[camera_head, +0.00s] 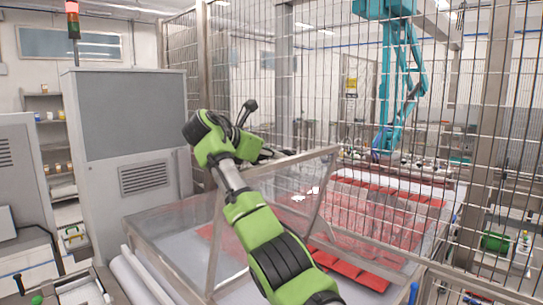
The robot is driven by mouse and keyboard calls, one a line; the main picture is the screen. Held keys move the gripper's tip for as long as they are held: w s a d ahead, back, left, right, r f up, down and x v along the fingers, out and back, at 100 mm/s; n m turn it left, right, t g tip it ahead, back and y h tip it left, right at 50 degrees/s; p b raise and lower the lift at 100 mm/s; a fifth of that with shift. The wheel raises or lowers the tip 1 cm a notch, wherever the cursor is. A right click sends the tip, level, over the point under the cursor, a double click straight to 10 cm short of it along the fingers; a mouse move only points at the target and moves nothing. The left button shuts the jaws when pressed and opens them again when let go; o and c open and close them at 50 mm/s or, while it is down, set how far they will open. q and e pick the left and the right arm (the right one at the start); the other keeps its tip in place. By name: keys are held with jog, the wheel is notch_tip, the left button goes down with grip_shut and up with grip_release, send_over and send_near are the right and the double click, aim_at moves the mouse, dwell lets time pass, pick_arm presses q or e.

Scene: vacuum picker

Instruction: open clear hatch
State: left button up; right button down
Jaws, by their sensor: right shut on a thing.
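The clear hatch (322,195) is a see-through panel in a grey metal frame. It stands tilted up over the picking area, with its upper edge raised. My right arm reaches up from the bottom middle, in front of the hatch. My right gripper (264,154) is at the upper left end of the hatch's top bar and is shut on the hatch frame. The arm's wrist partly hides the fingers and the exact contact. My left gripper is not in view.
Red packs (362,270) lie in rows under and behind the hatch. A wire fence (300,80) stands behind, with a teal picker robot (400,70) beyond it. A grey cabinet (130,120) stands close on the left. A fence post is near on the right.

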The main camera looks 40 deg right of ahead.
jog(key=shift+a+f, duration=0.1)
jog(key=shift+f, duration=0.3)
jog(key=c, duration=2.4)
grip_release()
jog(key=shift+o, duration=0.2)
jog(key=shift+w, duration=0.25)
jog(key=shift+r, duration=0.1)
jog(key=shift+a+r, duration=0.1)
jog(key=shift+a, duration=0.05)
jog(key=v, duration=1.1)
jog(key=shift+a+r, duration=0.15)
jog(key=shift+a, duration=0.2)
jog(key=shift+s, duration=0.1)
